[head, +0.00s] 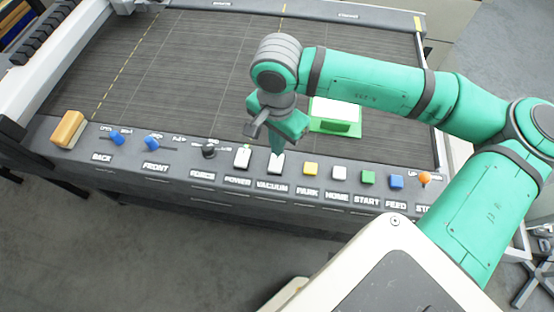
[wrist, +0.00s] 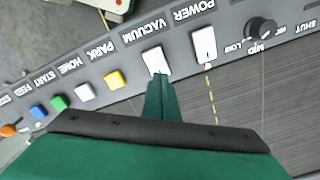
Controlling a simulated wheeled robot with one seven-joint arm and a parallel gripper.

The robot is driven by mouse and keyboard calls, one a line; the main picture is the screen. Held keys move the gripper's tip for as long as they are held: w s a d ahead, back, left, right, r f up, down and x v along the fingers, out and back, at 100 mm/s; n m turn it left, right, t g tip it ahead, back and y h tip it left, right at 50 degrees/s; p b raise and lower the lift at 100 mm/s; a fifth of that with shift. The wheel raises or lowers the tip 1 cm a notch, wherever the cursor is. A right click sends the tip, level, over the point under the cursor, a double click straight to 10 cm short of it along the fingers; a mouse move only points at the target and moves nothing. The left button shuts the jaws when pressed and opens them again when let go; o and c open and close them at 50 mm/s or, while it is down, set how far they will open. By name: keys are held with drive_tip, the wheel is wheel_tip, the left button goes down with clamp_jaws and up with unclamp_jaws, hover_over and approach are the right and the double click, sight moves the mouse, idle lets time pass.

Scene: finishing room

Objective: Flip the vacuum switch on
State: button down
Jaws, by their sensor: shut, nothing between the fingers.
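The vacuum switch (head: 275,163) is a white rocker on the grey control panel, above the label VACUUM. My gripper (head: 277,152) points down at it, with its closed fingertips at or just above the rocker's far edge. In the wrist view the vacuum switch (wrist: 157,61) lies right ahead of the shut green fingertips (wrist: 160,80), which overlap its near end. I cannot tell whether they touch it. Nothing is held. The power switch (head: 243,157) is a similar white rocker beside it, with a small green mark at its top; in the wrist view it is (wrist: 204,45).
The panel also carries a yellow PARK button (head: 310,169), a white HOME button (head: 339,173), a green START button (head: 368,177), a blue FEED button (head: 396,181), an orange knob (head: 425,178) and a black dial (head: 209,150). A green-and-white piece (head: 335,115) lies on the dark bed.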

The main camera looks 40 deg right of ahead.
drive_tip(key=shift+r, duration=2.2)
